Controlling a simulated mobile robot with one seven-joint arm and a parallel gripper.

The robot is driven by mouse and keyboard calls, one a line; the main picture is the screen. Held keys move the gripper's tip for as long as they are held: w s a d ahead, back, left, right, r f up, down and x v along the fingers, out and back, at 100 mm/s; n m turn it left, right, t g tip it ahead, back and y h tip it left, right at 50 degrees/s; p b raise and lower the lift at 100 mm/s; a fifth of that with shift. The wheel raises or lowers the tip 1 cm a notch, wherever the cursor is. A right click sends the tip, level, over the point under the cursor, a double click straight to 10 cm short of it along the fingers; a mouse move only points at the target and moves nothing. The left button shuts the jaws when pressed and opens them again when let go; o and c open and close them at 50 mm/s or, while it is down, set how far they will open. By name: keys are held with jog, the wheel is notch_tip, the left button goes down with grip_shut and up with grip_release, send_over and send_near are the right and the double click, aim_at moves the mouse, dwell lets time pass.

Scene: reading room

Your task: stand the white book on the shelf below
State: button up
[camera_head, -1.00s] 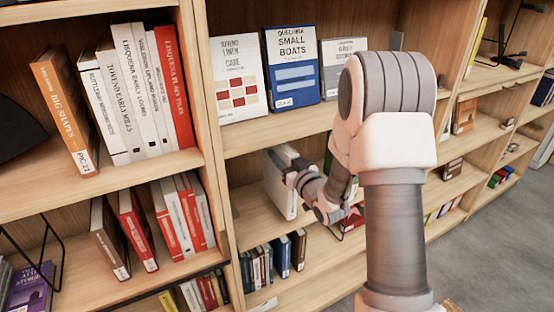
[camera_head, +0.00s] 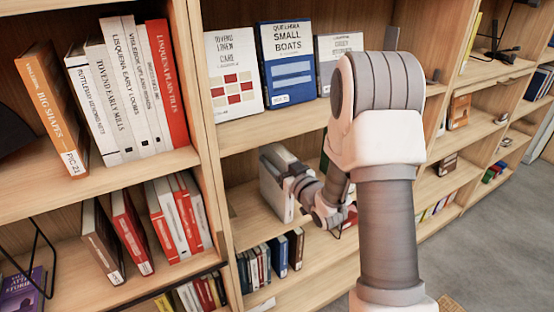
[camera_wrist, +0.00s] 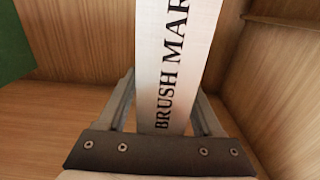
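The white book (camera_head: 272,192) stands roughly upright in the middle bay, on the shelf below the display books. My gripper (camera_head: 296,184) is on its right side in the head view, partly covering it. In the wrist view, the book's white spine (camera_wrist: 175,70) reads "BRUSH MAR", with the rest cut off. The fingers of my gripper (camera_wrist: 166,115) lie along both sides of the book and appear closed on it. The book's lower edge on the shelf (camera_head: 245,222) is partly hidden, so I cannot tell whether it touches.
Upright books, including the blue "Small Boats" (camera_head: 287,65), stand on the shelf above. Dark and blue books (camera_head: 265,262) stand on the shelf below. A wooden divider (camera_head: 205,130) bounds the bay on the left. A green thing (camera_wrist: 14,45) shows at the wrist view's left edge.

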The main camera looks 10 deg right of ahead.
jog(key=shift+r, duration=0.15)
jog(key=v, duration=1.2)
